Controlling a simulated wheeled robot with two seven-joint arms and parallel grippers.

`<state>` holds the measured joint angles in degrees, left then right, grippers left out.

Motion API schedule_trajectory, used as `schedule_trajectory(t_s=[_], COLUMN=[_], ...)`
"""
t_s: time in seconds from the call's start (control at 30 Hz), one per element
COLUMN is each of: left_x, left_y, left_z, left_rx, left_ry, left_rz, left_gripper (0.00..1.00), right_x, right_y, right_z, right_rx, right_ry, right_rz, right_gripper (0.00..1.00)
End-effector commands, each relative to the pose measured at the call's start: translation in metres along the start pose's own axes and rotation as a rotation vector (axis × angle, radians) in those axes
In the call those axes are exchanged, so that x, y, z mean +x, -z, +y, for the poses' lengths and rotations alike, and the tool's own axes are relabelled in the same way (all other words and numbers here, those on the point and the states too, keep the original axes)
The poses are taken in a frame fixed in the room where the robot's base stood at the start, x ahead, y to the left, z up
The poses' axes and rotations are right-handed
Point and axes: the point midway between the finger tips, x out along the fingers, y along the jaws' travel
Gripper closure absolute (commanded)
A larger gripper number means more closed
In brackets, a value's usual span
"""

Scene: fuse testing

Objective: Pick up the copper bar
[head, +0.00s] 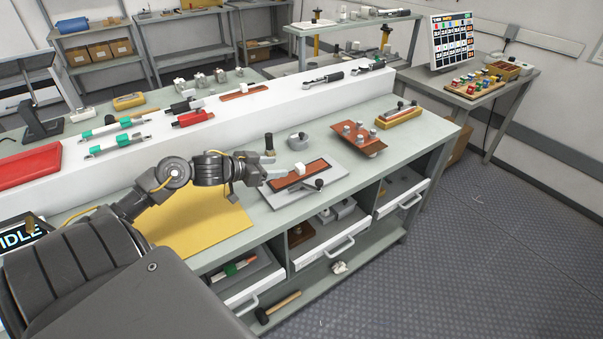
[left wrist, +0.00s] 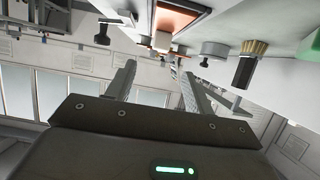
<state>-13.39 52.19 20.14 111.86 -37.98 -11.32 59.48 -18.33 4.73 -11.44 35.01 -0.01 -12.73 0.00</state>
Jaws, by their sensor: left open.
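A flat copper-brown bar (head: 313,171) lies in a grey fixture plate (head: 278,199) on the bench, with a small white block (head: 299,168) on it. The bar also shows at the top of the left wrist view (left wrist: 178,18). My left gripper (head: 281,169) is beside the fixture's left end, close to the bar. Its fingers stand apart in the left wrist view (left wrist: 157,85), with nothing between them. A similar strip (head: 244,91) lies on the raised white shelf, and a copper-brown plate with silver knobs (head: 358,140) sits farther right. My right gripper is out of view.
A black-handled knob (head: 319,184) stands at the fixture's front. A round grey piece (head: 298,141) and a black upright handle (head: 269,143) stand behind. Open drawers (head: 335,243) are below the bench.

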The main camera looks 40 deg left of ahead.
Motion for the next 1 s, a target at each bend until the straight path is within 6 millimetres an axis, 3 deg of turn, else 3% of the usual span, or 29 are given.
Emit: schedule_trajectory(t_s=[0.13,0.33,0.47,0.8,1.0], left_x=[0.019,0.028,0.034,0.078,0.081], left_y=[0.001,0.001,0.002,0.001,-0.001], left_z=[0.000,0.001,0.001,0.000,0.001], left_rx=[-0.002,0.002,0.000,0.000,0.002], left_ry=[-0.001,-0.001,-0.003,-0.003,-0.003], left_rz=[0.003,0.000,0.001,0.002,0.001], left_gripper=[0.47,0.47,0.47,0.47,0.47], right_x=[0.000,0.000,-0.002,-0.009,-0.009], right_y=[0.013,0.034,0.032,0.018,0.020], right_z=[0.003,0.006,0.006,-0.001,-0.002], right_rx=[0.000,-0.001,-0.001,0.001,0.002], right_ry=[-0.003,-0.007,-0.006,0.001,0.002], right_rz=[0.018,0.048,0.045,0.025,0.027], right_gripper=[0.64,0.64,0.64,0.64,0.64])
